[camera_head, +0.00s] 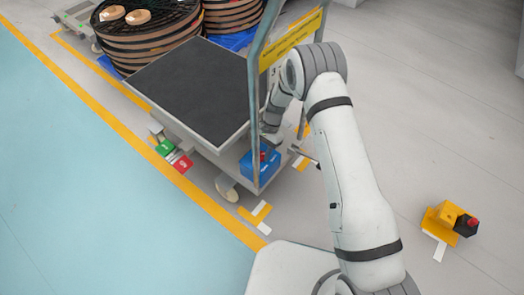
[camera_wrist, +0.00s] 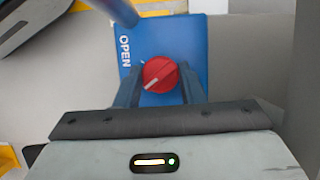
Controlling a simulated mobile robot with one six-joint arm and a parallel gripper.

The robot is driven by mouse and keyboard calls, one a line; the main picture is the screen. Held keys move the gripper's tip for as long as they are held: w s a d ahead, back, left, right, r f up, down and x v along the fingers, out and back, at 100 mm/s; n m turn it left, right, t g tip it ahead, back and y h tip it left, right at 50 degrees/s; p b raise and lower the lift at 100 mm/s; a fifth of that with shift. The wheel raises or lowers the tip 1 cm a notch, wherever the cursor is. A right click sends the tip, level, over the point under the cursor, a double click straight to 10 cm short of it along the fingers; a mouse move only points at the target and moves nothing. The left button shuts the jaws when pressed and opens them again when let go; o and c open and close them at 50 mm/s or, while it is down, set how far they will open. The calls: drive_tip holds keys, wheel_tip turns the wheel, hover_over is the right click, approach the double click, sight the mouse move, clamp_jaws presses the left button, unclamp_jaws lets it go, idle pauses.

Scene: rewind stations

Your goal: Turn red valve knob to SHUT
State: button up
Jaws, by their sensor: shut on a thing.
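The red valve knob (camera_wrist: 160,75) sits on a blue panel (camera_wrist: 213,45) in the wrist view. White OPEN lettering stands at the panel's left side; no SHUT lettering shows. The knob's white mark points to the lower left. My gripper (camera_wrist: 160,79) has one dark finger on each side of the knob and is shut on it. In the head view the blue box (camera_head: 258,172) is low at the trolley's near end, with a small part of the red knob (camera_head: 263,156) showing. My arm reaches down there behind the trolley's handle post.
The trolley (camera_head: 185,85) has a dark, empty deck and an upright handle frame (camera_head: 254,95) close to my arm. Wooden reels (camera_head: 150,40) stand behind it. A yellow unit (camera_head: 447,214) with a red knob is on the floor at right. The blue-green floor at left is clear.

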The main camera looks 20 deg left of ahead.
sight(262, 152)
idle(0.3)
drive_tip(key=o, duration=1)
wheel_tip(262, 152, up, 10)
drive_tip(key=p, duration=0.3)
drive_tip(key=shift+p, duration=0.4)
